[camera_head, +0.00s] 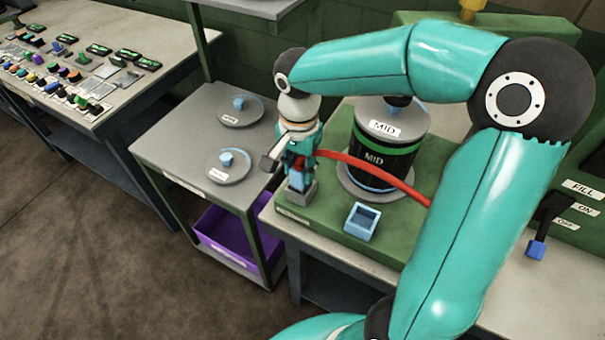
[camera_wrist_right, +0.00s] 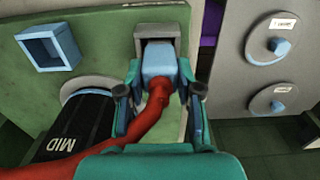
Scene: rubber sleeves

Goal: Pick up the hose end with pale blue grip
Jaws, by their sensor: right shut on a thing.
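The hose end with the pale blue grip (camera_head: 296,180) sits upright at a grey holder (camera_head: 302,195) on the front left of the green bench plate. In the right wrist view its pale blue grip (camera_wrist_right: 158,62) shows between my fingers, with the grey holder (camera_wrist_right: 161,36) just beyond it. A red hose (camera_head: 372,172) runs from it to the right. My right gripper (camera_head: 298,165) points down and is shut on the grip; it also shows in the wrist view (camera_wrist_right: 160,90). Whether the grip's lower end is inside the holder is partly hidden. My left gripper is not in view.
A black drum labelled MID (camera_head: 372,160) stands close behind the hose. An empty pale blue square socket (camera_head: 361,221) is to the right of the holder. A grey cart (camera_head: 165,135) bears two round lids, above a purple bin (camera_head: 228,245). A side table (camera_head: 130,85) holds small parts.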

